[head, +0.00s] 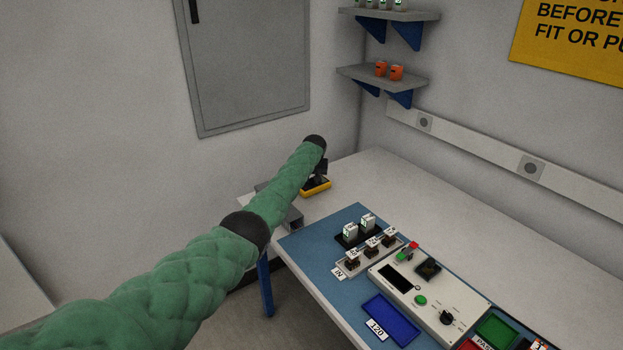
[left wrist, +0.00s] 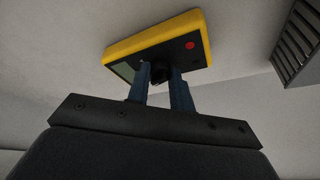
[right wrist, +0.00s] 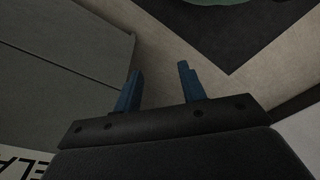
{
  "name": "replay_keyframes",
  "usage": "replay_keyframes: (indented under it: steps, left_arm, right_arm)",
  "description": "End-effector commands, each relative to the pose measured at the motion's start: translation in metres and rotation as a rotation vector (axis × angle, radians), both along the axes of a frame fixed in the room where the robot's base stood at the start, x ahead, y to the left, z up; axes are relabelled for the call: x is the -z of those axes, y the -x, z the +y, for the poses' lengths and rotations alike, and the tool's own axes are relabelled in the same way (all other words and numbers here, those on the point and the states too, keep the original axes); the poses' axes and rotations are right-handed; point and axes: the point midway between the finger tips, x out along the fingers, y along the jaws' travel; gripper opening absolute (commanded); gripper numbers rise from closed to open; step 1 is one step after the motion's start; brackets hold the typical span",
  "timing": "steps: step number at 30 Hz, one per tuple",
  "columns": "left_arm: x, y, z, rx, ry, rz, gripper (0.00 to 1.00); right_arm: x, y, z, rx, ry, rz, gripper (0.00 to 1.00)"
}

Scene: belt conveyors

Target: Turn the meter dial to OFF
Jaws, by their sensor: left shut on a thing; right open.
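The meter (head: 317,188) is a yellow-edged box on the grey bench, near its far left end. It also shows in the left wrist view (left wrist: 184,43), with a red spot and part of a screen on its face. Its black dial (left wrist: 159,73) sits between the fingers of my left gripper (left wrist: 160,82), which is shut on it. In the head view my left forearm reaches over the bench and partly hides the meter. The dial's setting cannot be read. My right gripper (right wrist: 159,72) is open and empty, away from the meter, and is outside the head view.
A blue mat (head: 310,245) on the bench holds a control panel (head: 425,297) with a knob, a row of small parts, a blue tray (head: 391,320) and a green tray (head: 497,331). A grey block stands beside the meter. The back of the bench is clear.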

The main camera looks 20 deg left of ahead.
Motion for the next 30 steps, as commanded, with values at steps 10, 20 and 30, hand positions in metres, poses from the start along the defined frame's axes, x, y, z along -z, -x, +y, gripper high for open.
replay_keyframes:
  steps: [10,20,30]
  left_arm:
    - [0.002,-0.002,-0.003,-0.276,0.000,-0.001,0.00]
    - [0.002,-0.003,-0.004,-0.422,0.000,-0.001,0.00]
    - [0.000,-0.003,-0.003,-0.471,-0.001,0.000,0.00]
  right_arm:
    - [-0.065,-0.026,0.014,0.001,-0.018,-0.022,0.41]
    - [-0.126,-0.032,0.019,0.001,-0.028,-0.023,0.41]
    - [-0.149,-0.032,0.020,0.000,-0.031,-0.022,0.41]
